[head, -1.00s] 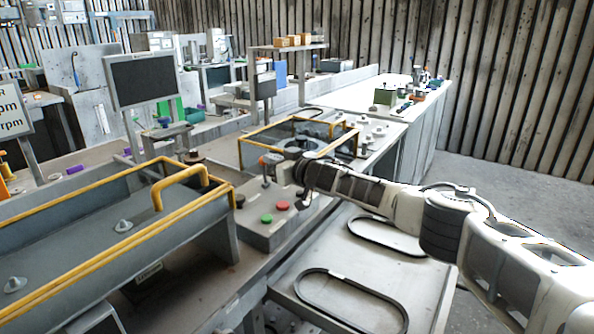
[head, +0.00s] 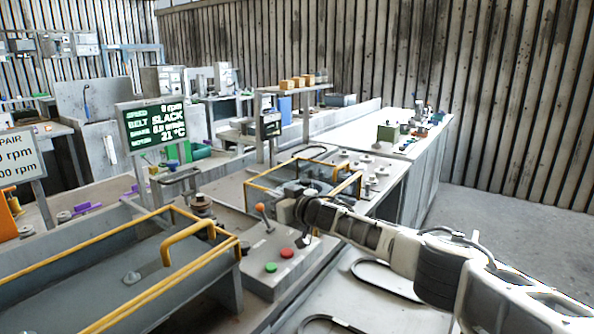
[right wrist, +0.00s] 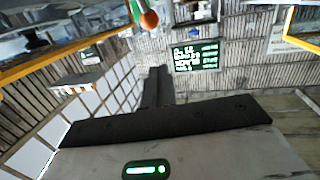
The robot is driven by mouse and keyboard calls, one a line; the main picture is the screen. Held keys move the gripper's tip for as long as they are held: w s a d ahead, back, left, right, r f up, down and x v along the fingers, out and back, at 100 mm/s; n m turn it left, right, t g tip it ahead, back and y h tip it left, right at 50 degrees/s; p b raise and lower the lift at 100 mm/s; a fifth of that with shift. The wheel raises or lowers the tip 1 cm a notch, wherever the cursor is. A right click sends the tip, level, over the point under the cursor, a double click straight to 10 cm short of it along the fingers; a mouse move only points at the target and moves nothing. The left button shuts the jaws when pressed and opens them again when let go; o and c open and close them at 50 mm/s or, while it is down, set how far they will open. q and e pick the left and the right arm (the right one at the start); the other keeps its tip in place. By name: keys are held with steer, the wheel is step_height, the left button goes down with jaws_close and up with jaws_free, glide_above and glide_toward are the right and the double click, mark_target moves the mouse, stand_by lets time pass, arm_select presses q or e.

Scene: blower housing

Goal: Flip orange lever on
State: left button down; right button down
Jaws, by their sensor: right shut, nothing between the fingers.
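The orange lever (head: 260,208) stands on a grey control box, its stem tilted with the ball knob leaning left in the head view. Its orange knob also shows at the top of the right wrist view (right wrist: 148,19). My right gripper (head: 304,240) is shut and empty, just right of the lever, above the box. In the head view a gap shows between it and the knob. In the right wrist view its dark fingers (right wrist: 156,87) are together, below the knob in the picture. My left gripper is not in view.
A green button (head: 270,267) and a red button (head: 287,253) sit on the box in front of the lever. A lit screen (head: 152,125) reads 0 rpm and belt SLACK. A yellow-railed trough (head: 100,275) lies left; a yellow-framed guard (head: 262,187) stands behind.

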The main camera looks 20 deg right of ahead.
steer(key=s+d+r+b, duration=0.1)
steer(key=s+d+r, duration=0.1)
steer(key=s+r, duration=0.4)
steer(key=shift+s+r, duration=0.4)
steer(key=shift+r, duration=0.45)
